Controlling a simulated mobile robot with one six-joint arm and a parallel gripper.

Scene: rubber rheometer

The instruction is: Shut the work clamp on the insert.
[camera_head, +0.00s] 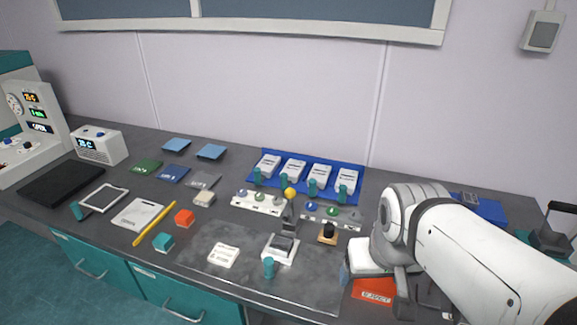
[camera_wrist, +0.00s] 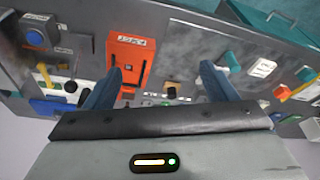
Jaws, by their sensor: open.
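The work clamp (camera_head: 280,249) stands on a grey mat right of the bench's middle in the head view. It has a white base, and a dark lever rises from it to a yellow ball knob (camera_head: 289,192). The lever stands up, not folded down. I cannot make out an insert in the clamp. My gripper (camera_head: 374,284) is right of the clamp, apart from it, above the orange reject tray (camera_head: 373,291). In the wrist view my gripper (camera_wrist: 160,70) is open, with nothing between its fingers. The clamp is not clearly visible there.
A teal peg (camera_head: 268,267) stands at the clamp's front. A tan block with a black knob (camera_head: 327,233) is close on its right. Behind are white strips with coloured knobs (camera_head: 258,202) and a blue rack (camera_head: 310,170). A white card (camera_head: 223,255) lies to the left.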

